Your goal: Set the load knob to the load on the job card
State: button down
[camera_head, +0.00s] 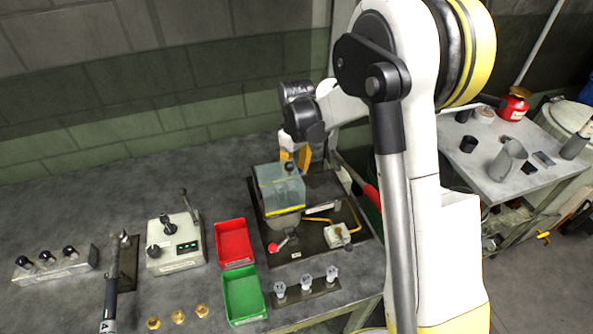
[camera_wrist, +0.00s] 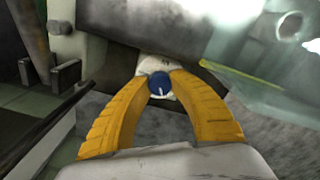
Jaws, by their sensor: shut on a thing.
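My gripper (camera_head: 296,156) is behind the clear-guarded machine (camera_head: 280,190) on the bench. In the wrist view its two yellow fingers (camera_wrist: 160,84) close on a round blue knob (camera_wrist: 159,88), one fingertip on each side. The knob has a white pointer mark running toward the bottom of the picture, and sits on a pale fitting (camera_wrist: 152,64). Any scale around it is too small to read. The knob is hidden in the head view. I cannot make out a job card in either view.
Several brass parts (camera_head: 178,317) lie in front. The machine's clear guard is close beside my fingers.

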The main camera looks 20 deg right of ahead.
dwell(0.5)
jog(key=c, duration=1.1)
grip_release()
notch_tip(320, 180, up, 12)
